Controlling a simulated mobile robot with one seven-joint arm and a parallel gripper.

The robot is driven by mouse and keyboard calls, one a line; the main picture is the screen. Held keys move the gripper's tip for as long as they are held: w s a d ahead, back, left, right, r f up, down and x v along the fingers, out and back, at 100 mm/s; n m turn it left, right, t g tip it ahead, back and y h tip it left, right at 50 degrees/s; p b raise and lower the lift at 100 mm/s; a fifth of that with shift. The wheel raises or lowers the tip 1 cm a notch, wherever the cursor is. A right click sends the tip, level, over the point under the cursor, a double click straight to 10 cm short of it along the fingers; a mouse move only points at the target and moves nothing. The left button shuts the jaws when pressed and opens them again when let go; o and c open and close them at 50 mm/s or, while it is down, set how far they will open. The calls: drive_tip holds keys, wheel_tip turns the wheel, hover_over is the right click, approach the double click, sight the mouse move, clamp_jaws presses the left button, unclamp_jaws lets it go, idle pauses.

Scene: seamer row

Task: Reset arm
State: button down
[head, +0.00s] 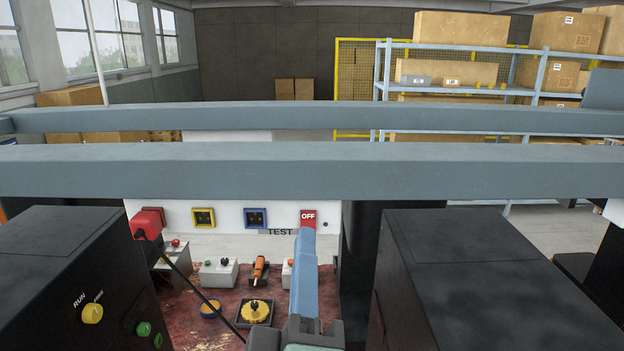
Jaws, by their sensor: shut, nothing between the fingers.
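Two grey beams (320,172) cross the view. Dark cabinets stand left (55,262) and right (485,255). A red OFF switch (308,217) sits behind.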

drive_tip(key=s+r+m+t+b, duration=0.6)
drive_tip(key=r+m, duration=0.6)
drive_tip(key=m, duration=0.2)
drive_tip(key=shift+d+r+m+b, duration=0.3)
drive_tip(key=shift+d+b, duration=0.15)
drive_tip(key=shift+b, duration=0.45)
